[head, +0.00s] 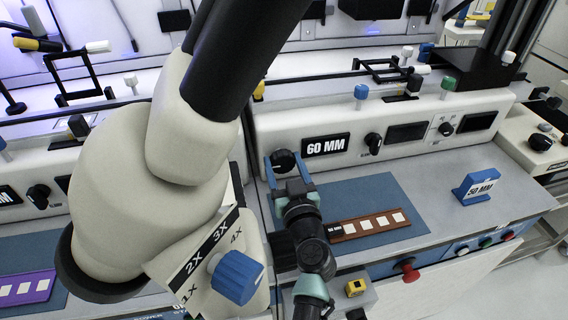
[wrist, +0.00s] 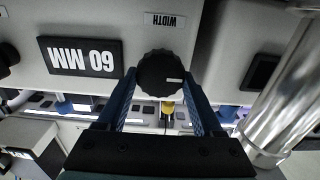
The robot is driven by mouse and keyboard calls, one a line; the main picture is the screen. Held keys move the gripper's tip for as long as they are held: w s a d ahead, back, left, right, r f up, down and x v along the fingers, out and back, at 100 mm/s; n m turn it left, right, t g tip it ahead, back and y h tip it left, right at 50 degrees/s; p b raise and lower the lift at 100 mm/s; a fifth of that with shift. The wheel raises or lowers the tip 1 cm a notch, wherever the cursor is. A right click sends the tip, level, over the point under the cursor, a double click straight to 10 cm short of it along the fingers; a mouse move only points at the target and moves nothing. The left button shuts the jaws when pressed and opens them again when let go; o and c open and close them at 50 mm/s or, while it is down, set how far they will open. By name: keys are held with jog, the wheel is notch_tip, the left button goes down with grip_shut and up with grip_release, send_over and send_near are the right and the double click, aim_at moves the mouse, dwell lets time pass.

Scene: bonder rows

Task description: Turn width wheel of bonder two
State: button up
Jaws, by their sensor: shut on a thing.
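The width wheel is a round black knob (head: 283,161) on the cream front panel of the bonder marked 60 MM. In the wrist view the gripper (wrist: 163,90) shows both fingertips at the wheel's sides.
A 60 MM sign (head: 326,146) is beside the wheel. A brown strip with pale squares (head: 369,224) lies on a blue mat (head: 375,190). A blue 50 MM block (head: 477,187) stands to the right. A large cream microscope body (head: 130,190) with a blue magnification knob (head: 236,277) fills the left foreground.

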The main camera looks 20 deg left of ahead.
jog(key=c, duration=0.4)
jog(key=shift+f+m, duration=0.1)
jog(key=shift+m, duration=0.3)
jog(key=m+b, duration=0.1)
jog(key=m, duration=0.3)
jog(key=shift+d+m+b, duration=0.1)
jog(key=shift+m+b, duration=0.2)
jog(key=shift+b, duration=0.1)
jog(key=m, duration=0.6)
jog(key=shift+w+d+f, duration=0.1)
jog(key=shift+w, duration=0.05)
jog(key=m, duration=0.6)
jog(key=shift+f+m+p, duration=0.1)
jog(key=shift+m+p, duration=0.2)
jog(key=shift+p, duration=0.1)
jog(key=m, duration=0.2)
jog(key=m+p, duration=0.1)
jog(key=m, duration=0.2)
jog(key=shift+f+m, duration=0.2)
jog(key=shift+m, duration=0.1)
